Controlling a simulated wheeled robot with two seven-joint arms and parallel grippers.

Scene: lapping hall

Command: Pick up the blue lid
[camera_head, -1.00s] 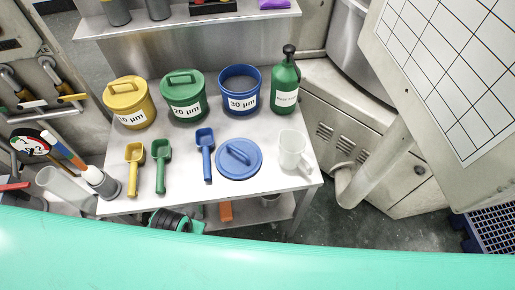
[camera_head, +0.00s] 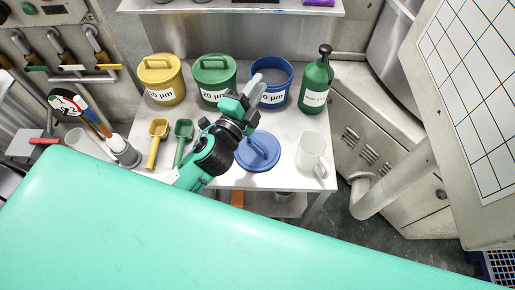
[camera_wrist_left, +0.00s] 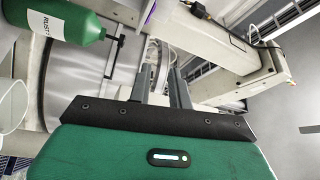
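The blue lid (camera_head: 262,157), round with a raised bar handle, lies flat on the table, right of the middle. My left gripper (camera_head: 254,88) is above the table, just left of and beyond the lid in the head view, and covers a bit of the lid's left edge. Its fingers point away toward the blue tub (camera_head: 284,77) marked 30 µm and overlap its left side in the picture. In the left wrist view, the two fingers (camera_wrist_left: 160,90) stand apart with nothing between them. The lid does not show there. My right gripper is not in view.
The light table (camera_head: 233,180) bears a lidded yellow tub (camera_head: 163,90), a lidded green tub (camera_head: 212,75), a green bottle (camera_head: 316,88), a white mug (camera_head: 312,150), a yellow scoop (camera_head: 155,140) and a green scoop (camera_head: 182,135). A gridded white board (camera_head: 475,90) stands at right.

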